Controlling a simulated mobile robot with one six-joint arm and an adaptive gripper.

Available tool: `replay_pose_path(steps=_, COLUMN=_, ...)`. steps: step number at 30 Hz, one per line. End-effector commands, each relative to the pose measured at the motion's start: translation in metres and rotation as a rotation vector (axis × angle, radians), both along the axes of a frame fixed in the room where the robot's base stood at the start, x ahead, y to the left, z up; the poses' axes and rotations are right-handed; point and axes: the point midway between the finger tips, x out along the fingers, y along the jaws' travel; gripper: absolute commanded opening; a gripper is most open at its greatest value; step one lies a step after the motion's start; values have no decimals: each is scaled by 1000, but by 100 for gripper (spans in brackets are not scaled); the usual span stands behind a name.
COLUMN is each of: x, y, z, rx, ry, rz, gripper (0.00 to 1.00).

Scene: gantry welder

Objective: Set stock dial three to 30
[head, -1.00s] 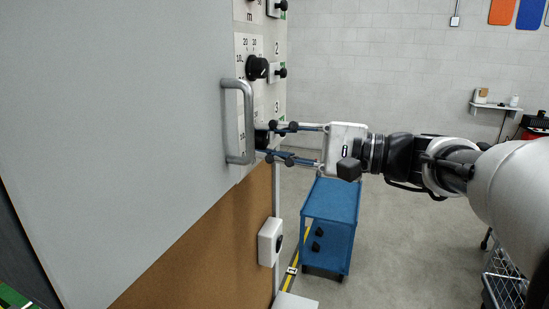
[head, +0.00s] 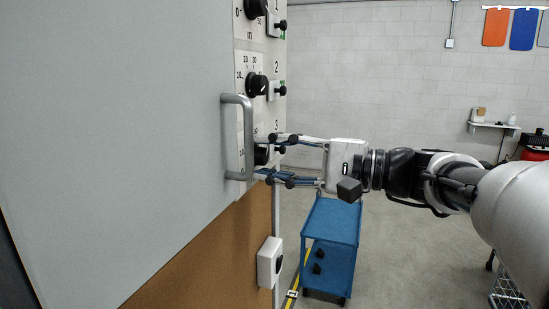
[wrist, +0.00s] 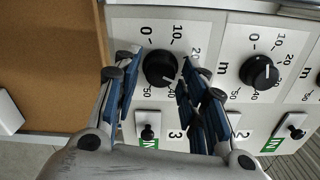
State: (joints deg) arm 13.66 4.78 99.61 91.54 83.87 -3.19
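Stock dial three is a black round knob (wrist: 160,68) on a white scale plate, seen in the wrist view between my fingers. In the head view it (head: 262,155) is partly hidden behind a grey handle and my fingers. The 0, 10, 40 and 50 marks show around it; the 20 is partly covered and the 30 is hidden by my right finger. A pale mark on the knob faces lower right, between 20 and 40. My gripper (wrist: 157,72) is open, its fingers on either side of the knob. A narrow gap shows on the left; contact on the right is unclear.
Dial two (wrist: 258,72) is beside it, with small black knobs on plates below both dials. A grey bar handle (head: 240,135) stands close to my fingers. A brown board (head: 210,245) lies below, and a blue cart (head: 330,235) stands behind on open floor.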

Motion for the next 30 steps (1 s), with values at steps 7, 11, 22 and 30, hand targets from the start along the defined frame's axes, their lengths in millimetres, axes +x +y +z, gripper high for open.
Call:
replay_pose_path(steps=7, x=0, y=0, z=0, rx=0, ry=0, rz=0, gripper=48)
replay_pose_path(steps=11, x=0, y=0, z=0, rx=1, ry=0, rz=0, gripper=48)
replay_pose_path(steps=22, x=-17, y=-50, z=0, rx=1, ry=0, rz=-6, gripper=48)
replay_pose_path(steps=30, x=-34, y=-98, z=0, rx=1, ry=1, rz=-3, gripper=48)
